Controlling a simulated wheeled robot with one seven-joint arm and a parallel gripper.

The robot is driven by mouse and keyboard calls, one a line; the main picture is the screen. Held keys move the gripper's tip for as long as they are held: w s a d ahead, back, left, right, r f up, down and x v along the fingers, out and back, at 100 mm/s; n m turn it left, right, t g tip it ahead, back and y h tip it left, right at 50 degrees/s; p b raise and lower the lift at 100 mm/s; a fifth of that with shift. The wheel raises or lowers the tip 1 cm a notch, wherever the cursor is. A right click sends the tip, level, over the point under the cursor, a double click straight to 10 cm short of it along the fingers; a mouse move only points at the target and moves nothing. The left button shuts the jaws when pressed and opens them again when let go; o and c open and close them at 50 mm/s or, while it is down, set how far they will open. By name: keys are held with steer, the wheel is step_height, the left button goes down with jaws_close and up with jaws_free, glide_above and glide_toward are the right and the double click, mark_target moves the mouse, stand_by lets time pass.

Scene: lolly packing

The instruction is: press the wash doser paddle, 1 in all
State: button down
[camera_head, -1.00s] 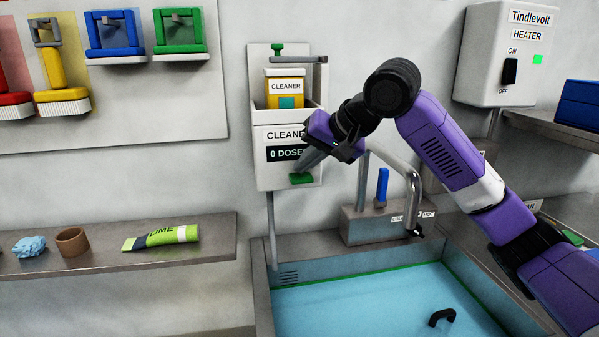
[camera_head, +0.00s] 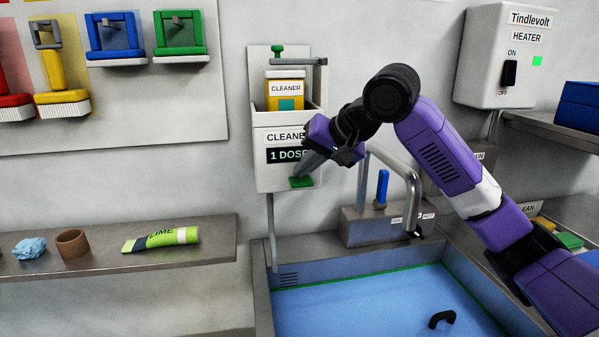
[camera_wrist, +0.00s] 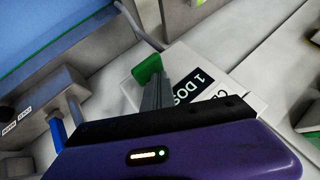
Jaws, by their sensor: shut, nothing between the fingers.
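The wash doser (camera_head: 262,150) is a white wall box labelled CLEANER, with a yellow cleaner bottle (camera_head: 284,92) in its upper part. Its dark display (camera_head: 286,155) reads 1 DOSE, partly covered by my gripper. The green paddle (camera_head: 301,182) sticks out at the doser's bottom; it also shows in the wrist view (camera_wrist: 146,69). My gripper (camera_head: 302,171) is shut and empty, its fingertips at the paddle. In the wrist view the fingers end right by the paddle; I cannot tell whether they touch it.
Below is a sink (camera_head: 262,300) with blue water and a black handle-like piece (camera_head: 442,319). A tap (camera_head: 412,185) with a blue lever stands right of the doser. A shelf (camera_head: 120,262) at left holds a lime tube, a brown ring and a blue cloth. A heater box (camera_head: 497,60) hangs at right.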

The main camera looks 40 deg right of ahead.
steer(key=shift+r+p, duration=1.3)
steer(key=shift+r, duration=0.1)
steer(key=shift+r, duration=0.1)
step_height(320, 180, up, 6)
steer(key=p, duration=0.6)
